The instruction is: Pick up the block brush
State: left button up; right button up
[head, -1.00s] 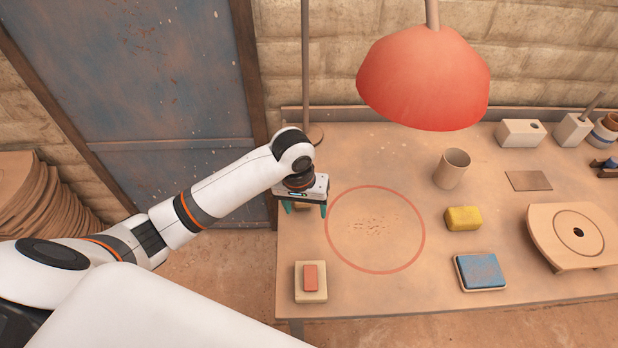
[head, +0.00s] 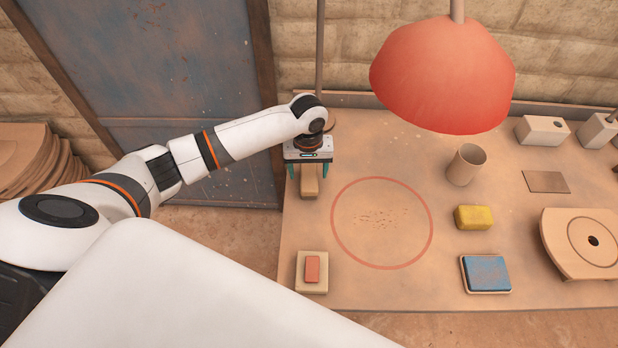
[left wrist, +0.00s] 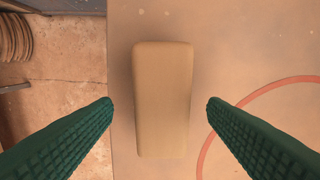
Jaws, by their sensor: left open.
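The block brush (head: 309,186) is a tan oblong block lying on the table's left side, left of the red circle. It also shows in the left wrist view (left wrist: 163,98), upright in the picture between the two green fingers. My left gripper (head: 308,172) is open above the brush, with one finger to each side and a gap between each finger and the block. In the head view the gripper hides the far end of the brush. My right gripper is not in view.
The table (head: 400,290) has a red circle (head: 432,225) with crumbs inside. A red block on a pale base (head: 312,285) sits at the front left. A yellow sponge (head: 473,217), blue pad (head: 487,273) and cup (head: 466,165) stand right. A red lamp (head: 442,75) hangs above.

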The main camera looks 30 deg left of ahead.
aim_at(309, 175)
pick_arm(q)
jog(key=shift+f, duration=1.8)
jog(key=c, duration=1.1)
notch_tip(309, 175, up, 10)
jog(key=shift+r, duration=0.1)
